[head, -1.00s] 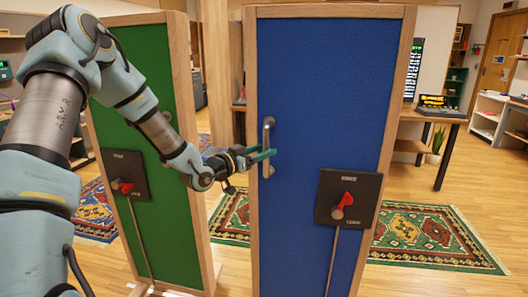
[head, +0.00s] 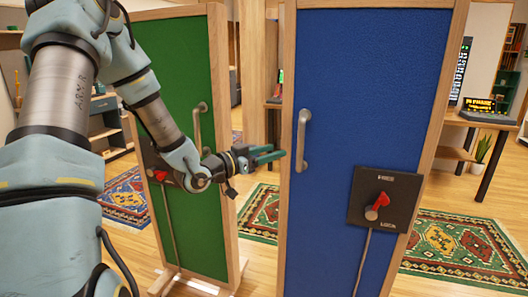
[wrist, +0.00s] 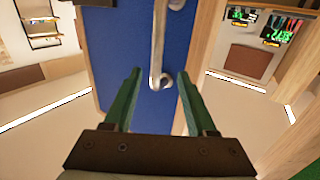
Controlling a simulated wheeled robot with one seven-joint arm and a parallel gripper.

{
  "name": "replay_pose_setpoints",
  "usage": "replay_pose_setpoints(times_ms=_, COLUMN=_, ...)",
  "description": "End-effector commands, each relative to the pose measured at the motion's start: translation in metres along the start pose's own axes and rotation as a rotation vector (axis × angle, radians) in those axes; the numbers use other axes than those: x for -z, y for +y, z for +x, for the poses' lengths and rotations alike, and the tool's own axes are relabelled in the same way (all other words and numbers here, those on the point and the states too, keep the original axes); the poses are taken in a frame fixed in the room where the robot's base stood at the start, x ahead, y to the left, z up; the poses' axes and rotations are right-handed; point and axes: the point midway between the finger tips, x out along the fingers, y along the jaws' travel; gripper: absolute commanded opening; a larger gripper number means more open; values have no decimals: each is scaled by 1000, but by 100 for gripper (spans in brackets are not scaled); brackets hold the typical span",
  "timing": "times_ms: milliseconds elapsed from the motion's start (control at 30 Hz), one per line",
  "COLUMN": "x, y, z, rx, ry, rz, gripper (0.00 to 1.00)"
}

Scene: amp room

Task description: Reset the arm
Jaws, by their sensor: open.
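My gripper (head: 268,154) is open and empty in the head view, its green fingers just left of the blue panel's wooden edge. The blue panel (head: 365,90) stands upright with a metal bar handle (head: 302,140) on its left side. In the head view the fingers are apart from this handle. In the wrist view the two green fingers (wrist: 154,95) are spread, with a metal handle (wrist: 158,45) and blue surface (wrist: 130,60) beyond them. A black plate with a red lever (head: 377,204) is on the blue panel's lower right.
A green panel (head: 180,80) with its own handle (head: 199,125) and red lever (head: 167,176) stands behind my arm. Patterned rugs (head: 460,245) lie on the wooden floor. A desk (head: 485,122) with lit displays stands at the right.

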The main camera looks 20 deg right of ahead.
Motion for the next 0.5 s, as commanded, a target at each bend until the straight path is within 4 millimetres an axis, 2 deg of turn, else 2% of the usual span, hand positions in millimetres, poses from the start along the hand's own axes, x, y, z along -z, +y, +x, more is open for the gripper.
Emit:
replay_pose_setpoints(times_ms=167, x=-2, y=-2, z=-1, rx=8, ry=-16, rz=2, gripper=57)
replay_pose_setpoints(times_ms=267, x=-12, y=-12, z=-8, rx=54, ry=-104, rz=10, gripper=57)
replay_pose_setpoints(times_ms=367, x=-33, y=-35, z=-31, rx=157, ry=-282, rz=13, gripper=57)
replay_pose_setpoints(times_ms=467, x=-54, y=-63, z=-76, rx=310, ry=-509, rz=-15, gripper=57)
replay_pose_setpoints(times_ms=500, x=-61, y=-72, z=-98, rx=375, ry=-598, rz=-38, gripper=57)
